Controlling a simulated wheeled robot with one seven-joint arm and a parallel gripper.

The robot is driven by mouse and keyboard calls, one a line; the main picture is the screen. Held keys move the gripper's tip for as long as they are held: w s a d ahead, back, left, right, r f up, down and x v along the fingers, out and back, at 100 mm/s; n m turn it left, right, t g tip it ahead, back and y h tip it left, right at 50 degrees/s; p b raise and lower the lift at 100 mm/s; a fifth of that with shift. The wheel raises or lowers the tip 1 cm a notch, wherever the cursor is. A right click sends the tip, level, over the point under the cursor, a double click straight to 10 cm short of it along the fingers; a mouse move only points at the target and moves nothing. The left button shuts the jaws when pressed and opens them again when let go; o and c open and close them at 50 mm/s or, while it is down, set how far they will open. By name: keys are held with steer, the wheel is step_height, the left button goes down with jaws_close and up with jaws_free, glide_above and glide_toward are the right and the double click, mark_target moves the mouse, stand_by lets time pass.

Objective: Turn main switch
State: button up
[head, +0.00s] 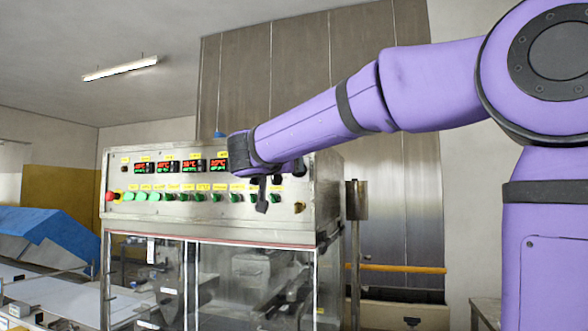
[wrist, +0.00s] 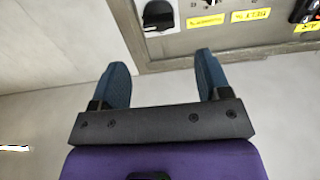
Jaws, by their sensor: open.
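The steel control panel (head: 215,222) of the machine faces me in the head view. A black rotary knob on a light plate, which looks like the main switch (wrist: 158,15), is at the top edge of the wrist view, close to the panel's corner. I cannot make it out for sure in the head view, where my arm covers part of the panel. My gripper (wrist: 160,62) is open and empty. Its two blue-grey fingers point towards the panel edge, with the knob beyond the gap between them. In the head view my gripper (head: 264,182) is at the panel's right part.
The panel carries red-and-green temperature displays (head: 168,166), a row of green knobs (head: 200,198) and a red button (head: 110,196) at the left. Clear guarding (head: 215,285) is below. A conveyor (head: 60,295) and blue cover (head: 45,235) stand left. An orange rail (head: 400,268) runs right.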

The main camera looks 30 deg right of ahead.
steer(key=x, duration=0.9)
steer(key=shift+d, duration=0.1)
steer(key=c, duration=0.9)
